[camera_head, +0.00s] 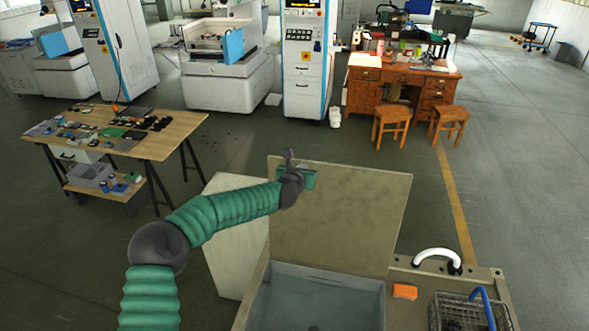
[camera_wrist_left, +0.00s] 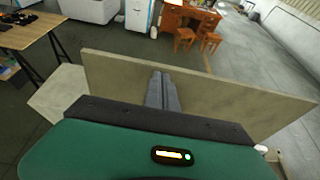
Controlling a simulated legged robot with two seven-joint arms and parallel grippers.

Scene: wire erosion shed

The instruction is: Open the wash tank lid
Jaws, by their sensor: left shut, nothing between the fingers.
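The wash tank lid (camera_head: 350,220) is a flat beige-grey panel standing raised along the far side of the wash tank (camera_head: 322,284). The tank's grey interior is open to view below it. The lid also spans the wrist view (camera_wrist_left: 235,97). My left gripper (camera_head: 288,158) is at the lid's upper left part, near its top edge. In the wrist view its dark fingers (camera_wrist_left: 162,82) are together and empty, overlapping the lid's face and top edge. I cannot tell whether they touch it. My right gripper is not in view.
Right of the tank are a white curved handle (camera_head: 437,258), an orange block (camera_head: 404,291) and a wire basket (camera_head: 462,310) with a blue handle. A cluttered wooden table (camera_head: 160,140) stands at left. A desk (camera_head: 440,82) and two stools stand behind.

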